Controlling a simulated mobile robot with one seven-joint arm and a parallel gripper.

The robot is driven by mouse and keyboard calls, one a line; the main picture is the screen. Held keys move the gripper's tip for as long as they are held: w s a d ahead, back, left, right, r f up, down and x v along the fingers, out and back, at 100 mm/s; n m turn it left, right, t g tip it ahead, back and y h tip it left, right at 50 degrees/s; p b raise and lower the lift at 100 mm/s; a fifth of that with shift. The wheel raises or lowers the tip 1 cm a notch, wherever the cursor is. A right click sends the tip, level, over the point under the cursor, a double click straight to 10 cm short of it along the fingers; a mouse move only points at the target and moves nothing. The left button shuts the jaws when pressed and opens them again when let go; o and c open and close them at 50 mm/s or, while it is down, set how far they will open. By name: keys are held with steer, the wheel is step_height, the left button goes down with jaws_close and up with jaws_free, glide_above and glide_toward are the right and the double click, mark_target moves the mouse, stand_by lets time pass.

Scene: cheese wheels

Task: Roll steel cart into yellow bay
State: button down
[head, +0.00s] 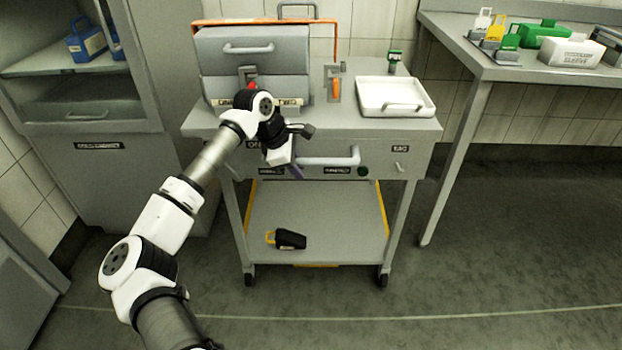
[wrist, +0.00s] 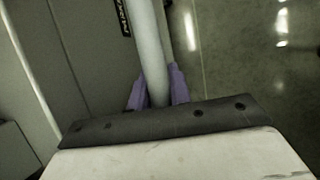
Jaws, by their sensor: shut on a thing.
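The steel cart (head: 205,122) stands upright against the tiled wall. It has a top deck, a drawer-like front and a lower shelf (head: 340,220). A pale bar handle (head: 340,161) runs across its front. My gripper (head: 297,171) is at the left end of this handle. In the wrist view, the purple fingers of my gripper (wrist: 158,90) are closed around the handle bar (wrist: 149,50). Yellow strips (head: 383,208) show along both sides and the front of the lower shelf; I cannot tell whether they are floor markings of the bay.
The deck carries a grey case (head: 250,65) and a white tray (head: 395,97). A black item (head: 290,239) lies on the lower shelf. A cabinet (head: 105,170) stands close left. A bench (head: 490,70) stands right. The floor in front (head: 480,290) is clear.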

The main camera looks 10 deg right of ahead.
steer(key=shift+w+d, duration=0.2)
steer(key=shift+w, duration=0.75)
steer(key=shift+w+d+p, duration=0.25)
steer(key=shift+w, duration=0.7)
steer(key=shift+w+d+p, duration=0.2)
steer(key=shift+w+p, duration=0.05)
steer(key=shift+w, duration=0.7)
steer(key=shift+w+d+p, duration=0.25)
steer(key=shift+w+p, duration=0.1)
steer(key=shift+w, duration=0.65)
steer(key=shift+w+d+p, duration=0.25)
steer(key=shift+w+p, duration=0.1)
steer(key=shift+w, duration=0.6)
steer(key=shift+w+r, duration=0.1)
steer(key=shift+w+d+p, duration=0.25)
steer(key=shift+w+p, duration=0.05)
steer(key=shift+w, duration=0.6)
steer(key=shift+w+d+p, duration=0.2)
steer(key=shift+w+p, duration=0.05)
steer(key=shift+w, duration=0.6)
